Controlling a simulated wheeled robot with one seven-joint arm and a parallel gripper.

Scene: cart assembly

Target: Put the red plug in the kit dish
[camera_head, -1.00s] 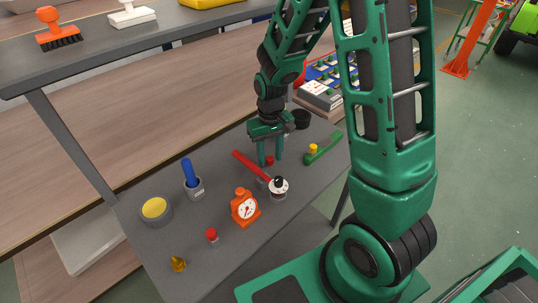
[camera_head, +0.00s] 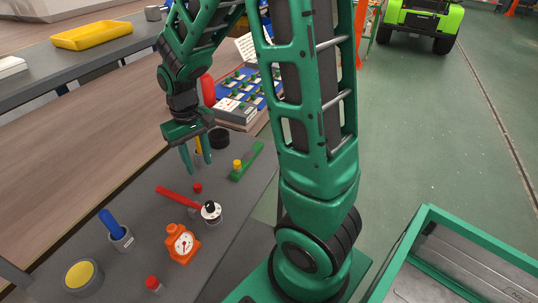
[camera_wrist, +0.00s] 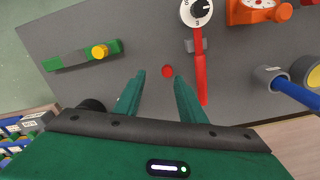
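A small red plug (camera_head: 197,187) stands on the grey table, near the end of a red-handled tool with a round dial. In the wrist view the red plug (camera_wrist: 167,71) appears as a red disc between the tips of my fingers. My gripper (camera_head: 198,167) is open and empty, with its fingers pointing down just above and behind the plug; the wrist view also shows my gripper (camera_wrist: 159,76) with its fingers apart. A round grey dish with a yellow inside (camera_head: 82,275) stands at the front left; I cannot tell whether it is the kit dish.
A red-handled dial tool (camera_head: 180,197), an orange gauge (camera_head: 183,243) and a blue-handled tool in a holder (camera_head: 114,229) stand nearby. Another red-topped piece (camera_head: 152,283) is in front. A green bar with a yellow knob (camera_head: 246,163) lies right; a black cup (camera_head: 218,138) stands behind.

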